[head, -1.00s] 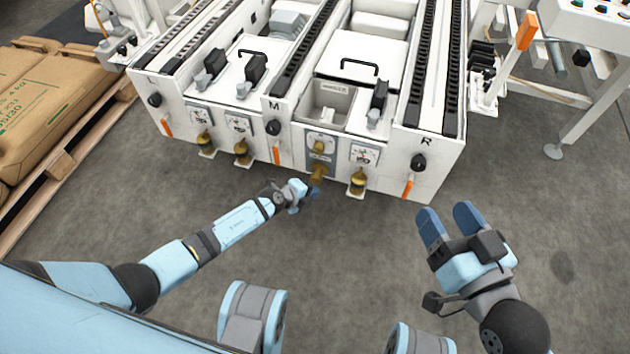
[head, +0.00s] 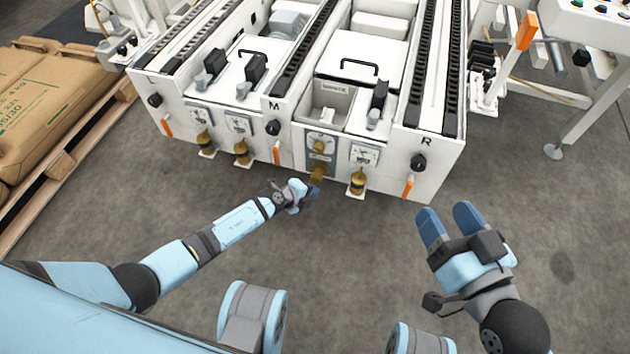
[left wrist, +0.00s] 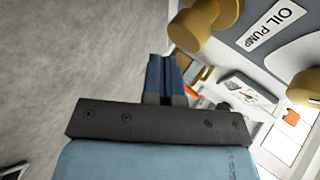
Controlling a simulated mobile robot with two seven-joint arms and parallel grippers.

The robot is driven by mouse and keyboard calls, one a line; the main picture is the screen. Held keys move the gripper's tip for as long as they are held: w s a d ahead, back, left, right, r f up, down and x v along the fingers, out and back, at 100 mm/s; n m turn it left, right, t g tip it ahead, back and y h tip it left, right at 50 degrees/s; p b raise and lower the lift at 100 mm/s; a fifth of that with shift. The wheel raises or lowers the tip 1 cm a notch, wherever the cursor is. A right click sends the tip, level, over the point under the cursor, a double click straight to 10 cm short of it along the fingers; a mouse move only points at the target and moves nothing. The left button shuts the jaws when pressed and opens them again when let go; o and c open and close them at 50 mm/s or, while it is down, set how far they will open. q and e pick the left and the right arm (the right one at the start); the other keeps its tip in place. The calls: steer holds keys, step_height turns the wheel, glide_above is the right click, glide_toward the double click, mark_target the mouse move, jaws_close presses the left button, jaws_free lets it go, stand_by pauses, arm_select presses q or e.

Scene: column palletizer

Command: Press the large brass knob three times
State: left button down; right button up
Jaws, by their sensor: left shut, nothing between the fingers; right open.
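The large brass knob (head: 317,172) sticks out from the machine's front below a small label. In the left wrist view, the brass knob (left wrist: 190,32) shows at the top beside the "OIL PUMP" label (left wrist: 275,27). My left gripper (head: 314,193) is shut and empty, with its blue fingertips just below and in front of the knob. In the left wrist view its fingers (left wrist: 165,75) are together, left of and below the knob, with a gap between them in the picture. My right gripper (head: 448,222) is open and empty, above the floor at the right.
The white machine (head: 385,185) carries brass cups, gauges, black knobs and orange handles along its front. A brass cup (head: 357,182) stands just right of the large knob. Stacked sacks (head: 60,110) on a pallet are at the left. The floor before the machine is clear.

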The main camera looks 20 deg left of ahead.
mark_target(318, 183)
arm_select(q)
steer(key=shift+w, duration=0.1)
stand_by(0.4)
steer(key=shift+w, duration=0.35)
steer(key=shift+w, duration=1.1)
stand_by(1.1)
steer(key=shift+s+r, duration=0.1)
steer(key=shift+s+p, duration=0.55)
steer(key=shift+s, duration=0.85)
